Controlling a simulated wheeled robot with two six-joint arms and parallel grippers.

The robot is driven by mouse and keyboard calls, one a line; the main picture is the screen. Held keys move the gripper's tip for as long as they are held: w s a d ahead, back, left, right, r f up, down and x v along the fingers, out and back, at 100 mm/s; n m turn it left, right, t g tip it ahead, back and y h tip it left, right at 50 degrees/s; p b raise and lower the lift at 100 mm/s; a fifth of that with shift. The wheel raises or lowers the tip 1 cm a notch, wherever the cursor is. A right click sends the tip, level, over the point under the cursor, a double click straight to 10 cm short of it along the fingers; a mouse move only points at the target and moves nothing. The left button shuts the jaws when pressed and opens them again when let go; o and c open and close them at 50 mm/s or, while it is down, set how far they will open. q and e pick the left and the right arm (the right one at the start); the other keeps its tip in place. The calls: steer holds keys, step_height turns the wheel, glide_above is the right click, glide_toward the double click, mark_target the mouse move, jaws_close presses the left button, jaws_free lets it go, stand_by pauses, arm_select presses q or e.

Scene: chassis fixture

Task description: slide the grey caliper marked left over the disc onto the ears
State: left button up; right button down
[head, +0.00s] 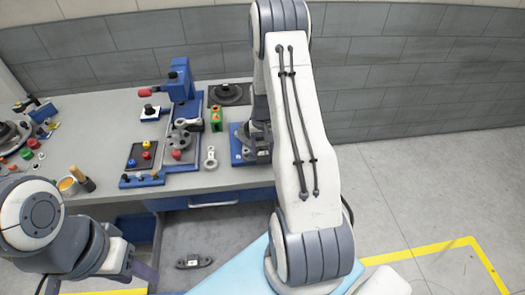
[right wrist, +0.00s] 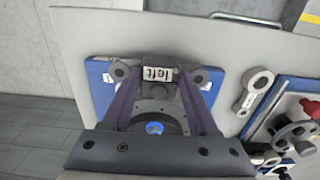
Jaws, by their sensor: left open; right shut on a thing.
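The grey caliper with its "left" label (right wrist: 158,75) is between the purple fingers of my right gripper (right wrist: 159,84), which is shut on it. The dark disc (right wrist: 150,107) with a blue centre shows just below the caliper, between the fingers. Round grey lugs show on both sides of the caliper; I cannot tell whether they are the ears or part of the caliper. A blue base (right wrist: 100,85) lies beneath; it also shows in the head view (head: 237,151). There my right arm hides most of this area. My left gripper (head: 146,272) is open and empty, low at left.
A blue fixture (head: 181,85), a grey ring-ended link (head: 210,158) and a dark disc on a plate (head: 230,93) stand on the grey table (head: 105,105). A grey part (head: 193,262) lies below the table's front.

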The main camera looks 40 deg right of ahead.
steer(key=shift+w+d, duration=0.1)
stand_by(0.5)
steer(key=shift+w+d, duration=0.45)
steer(key=shift+w, duration=0.3)
steer(key=shift+w, duration=0.1)
steer(key=shift+w+d, duration=0.35)
steer(key=shift+w, duration=0.1)
steer(key=shift+w, duration=0.1)
stand_by(0.7)
steer(key=shift+w+d, duration=0.2)
stand_by(0.4)
steer(key=c, duration=0.5)
jaws_free()
steer(key=shift+b, duration=0.3)
